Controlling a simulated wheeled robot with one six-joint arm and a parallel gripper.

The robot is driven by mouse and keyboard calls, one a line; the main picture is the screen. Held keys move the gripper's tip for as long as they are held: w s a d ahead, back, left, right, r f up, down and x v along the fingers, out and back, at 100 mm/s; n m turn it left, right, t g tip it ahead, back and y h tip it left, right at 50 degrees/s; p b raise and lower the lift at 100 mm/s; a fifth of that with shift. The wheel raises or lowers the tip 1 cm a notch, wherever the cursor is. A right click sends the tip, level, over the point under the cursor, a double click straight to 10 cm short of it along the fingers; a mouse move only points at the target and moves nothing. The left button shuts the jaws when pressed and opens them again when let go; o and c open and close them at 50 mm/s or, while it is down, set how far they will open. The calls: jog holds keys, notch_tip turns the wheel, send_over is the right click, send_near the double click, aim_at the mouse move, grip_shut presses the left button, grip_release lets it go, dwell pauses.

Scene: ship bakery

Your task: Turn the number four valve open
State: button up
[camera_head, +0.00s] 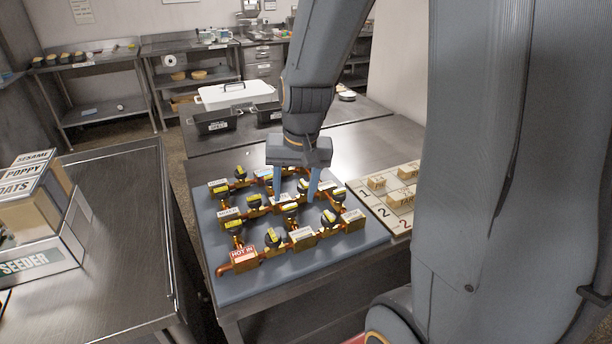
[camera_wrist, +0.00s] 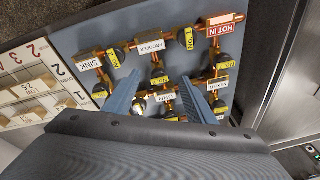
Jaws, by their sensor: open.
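A blue-grey valve board (camera_head: 226,286) lies on the steel table, with copper pipes and several black valve knobs bearing yellow labels. The labels are too small in the head view to tell which valve is number four. My gripper (camera_head: 294,194) is over the middle of the board, pointing down, open and empty. In the wrist view my gripper (camera_wrist: 160,76) has its two fingers apart, with a yellow-labelled valve (camera_wrist: 159,79) between them in the picture. I cannot tell whether the fingers touch it. The fingers and palm hide part of the board.
A numbered board with wooden tiles (camera_head: 401,199) lies to the right. A seeder box (camera_head: 40,262) stands on the left counter. Neighbouring valves crowd the fingers.

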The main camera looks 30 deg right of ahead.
aim_at(305, 183)
jog(key=w+d+m, duration=0.8)
jog(key=w+d, duration=0.1)
jog(key=w, duration=0.2)
jog(key=shift+y, duration=0.4)
jog(key=shift+s+p+x, duration=0.15)
jog(key=shift+p+x, duration=0.35)
jog(key=shift+x, duration=1.6)
jog(key=shift+s+p+x, duration=0.15)
jog(key=shift+p+x, duration=0.35)
jog(key=shift+x, duration=1.65)
jog(key=c, duration=1)
